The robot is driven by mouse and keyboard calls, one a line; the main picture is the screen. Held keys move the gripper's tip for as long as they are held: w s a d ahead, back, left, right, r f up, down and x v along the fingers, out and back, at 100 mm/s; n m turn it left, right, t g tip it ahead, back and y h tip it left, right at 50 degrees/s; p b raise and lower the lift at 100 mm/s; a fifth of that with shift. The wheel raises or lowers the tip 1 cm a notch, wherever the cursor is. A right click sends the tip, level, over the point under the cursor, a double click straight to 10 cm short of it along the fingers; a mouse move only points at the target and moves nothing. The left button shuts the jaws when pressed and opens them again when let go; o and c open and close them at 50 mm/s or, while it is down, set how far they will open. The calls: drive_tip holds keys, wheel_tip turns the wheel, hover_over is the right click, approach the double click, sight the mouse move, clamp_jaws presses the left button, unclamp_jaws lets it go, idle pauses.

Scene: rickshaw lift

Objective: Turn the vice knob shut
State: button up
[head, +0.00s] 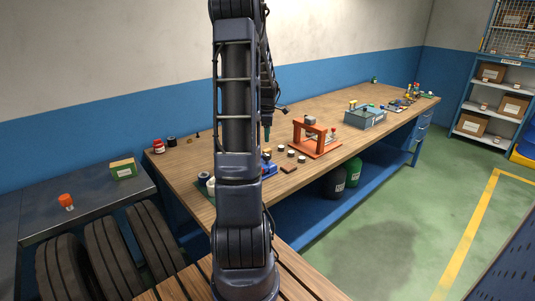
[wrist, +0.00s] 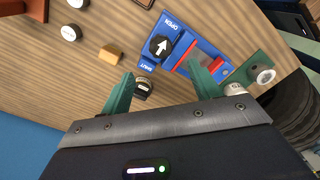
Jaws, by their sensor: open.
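The blue vice (wrist: 205,50) lies on the wooden bench in the wrist view, marked OPEN at its upper end and SHUT at its lower left. Its black knob (wrist: 153,49) carries a white arrow pointing up and slightly right. Red parts of the vice show beside the right finger. My gripper (wrist: 159,68) is open, its green fingers apart, with the knob beyond and between the tips; I see no contact.
A tan block (wrist: 110,54) and a pale-topped round part (wrist: 71,32) lie farther left. A green plate (wrist: 255,70) is right of the vice. An orange press (head: 316,139) stands farther along the bench.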

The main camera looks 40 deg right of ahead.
sight(267, 154)
wheel_tip(267, 154, down, 10)
drive_tip(key=shift+f, duration=0.25)
idle(0.3)
drive_tip(key=shift+c, duration=0.4)
drive_tip(key=c, duration=0.9)
